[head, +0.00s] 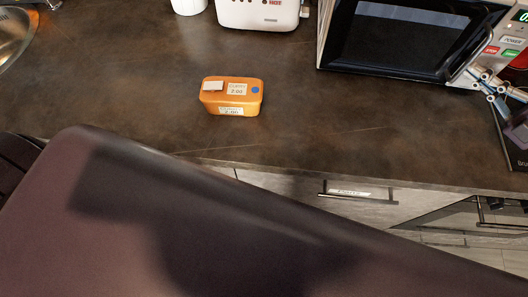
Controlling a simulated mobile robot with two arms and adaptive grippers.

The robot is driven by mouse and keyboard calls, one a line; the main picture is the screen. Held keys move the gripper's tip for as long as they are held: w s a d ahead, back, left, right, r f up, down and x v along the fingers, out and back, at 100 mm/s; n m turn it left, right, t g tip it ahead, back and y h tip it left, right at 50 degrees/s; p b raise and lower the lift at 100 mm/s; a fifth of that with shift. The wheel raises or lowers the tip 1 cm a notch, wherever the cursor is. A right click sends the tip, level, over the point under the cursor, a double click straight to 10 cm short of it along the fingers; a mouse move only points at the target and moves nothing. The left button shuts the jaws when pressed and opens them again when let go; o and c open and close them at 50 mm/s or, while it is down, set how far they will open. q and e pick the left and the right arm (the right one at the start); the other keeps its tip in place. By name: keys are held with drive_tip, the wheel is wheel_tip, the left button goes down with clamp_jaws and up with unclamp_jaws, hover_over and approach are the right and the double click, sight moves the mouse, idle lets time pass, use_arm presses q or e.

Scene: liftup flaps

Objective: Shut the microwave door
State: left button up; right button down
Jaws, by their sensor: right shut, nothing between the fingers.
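The microwave (324,30) stands on the counter at the upper right of the head view, its top cut off by the picture edge. Its door (400,38) has a dark glass window and lies about flush with the front; I cannot tell whether a small gap is left. My right gripper (488,92) is shut and empty, at the lower right corner of the door, just below the control panel (507,45). I cannot tell whether it touches the door. My left gripper is not in view.
An orange lunch box (231,96) stands mid-counter. A white toaster-like appliance (258,14) and a white cup (188,5) are at the back. A sink (14,35) is at the far left. A dark item (513,150) lies below my right gripper. Drawers (345,205) are under the counter edge.

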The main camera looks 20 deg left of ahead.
idle(0.3)
drive_tip(key=v, duration=1.2)
